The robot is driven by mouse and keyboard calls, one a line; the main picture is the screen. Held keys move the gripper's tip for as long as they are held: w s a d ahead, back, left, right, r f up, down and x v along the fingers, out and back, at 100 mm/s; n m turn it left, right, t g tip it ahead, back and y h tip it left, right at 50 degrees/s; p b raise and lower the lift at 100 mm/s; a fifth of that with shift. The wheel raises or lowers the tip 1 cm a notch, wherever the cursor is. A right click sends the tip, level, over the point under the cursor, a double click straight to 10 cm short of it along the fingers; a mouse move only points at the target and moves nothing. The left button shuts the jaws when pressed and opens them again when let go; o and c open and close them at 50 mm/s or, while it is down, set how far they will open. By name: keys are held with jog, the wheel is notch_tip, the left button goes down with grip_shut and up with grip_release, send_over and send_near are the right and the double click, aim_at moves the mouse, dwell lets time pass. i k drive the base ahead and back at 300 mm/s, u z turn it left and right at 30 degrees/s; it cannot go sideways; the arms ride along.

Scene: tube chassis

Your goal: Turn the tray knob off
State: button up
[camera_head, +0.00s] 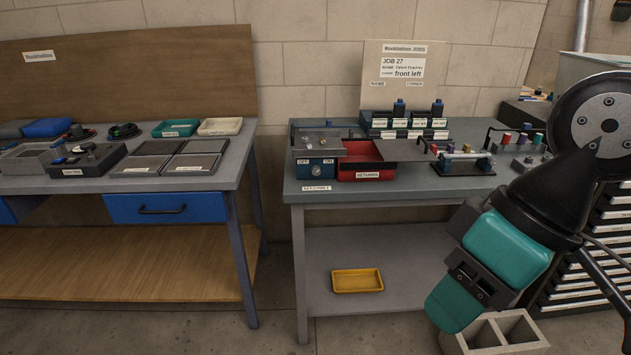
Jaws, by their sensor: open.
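A small round knob (316,170) sits on the blue front of a box (302,170) at the left front of the grey bench. Its plate reads OFF at the left and ON at the right. The knob's pointer is too small to read. A grey metal tray (318,138) forms the top of this box. My gripper (455,302), dark and teal, hangs in front of the bench at the lower right, well apart from the knob. It points down and left and is open, with nothing seen in it. Its fingers are partly hidden by its own body.
A red bin (366,175) stands right of the knob box, under a dark flat plate (403,151). A rack of labelled blocks (405,123) stands behind. A yellow tray (357,281) lies on the lower shelf. A concrete block (500,330) stands on the floor near my gripper.

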aim_at(316, 168)
jog(key=z, duration=0.15)
jog(key=k, duration=0.3)
jog(key=u, duration=0.9)
jog(key=i, duration=1.3)
jog(key=z, duration=0.75)
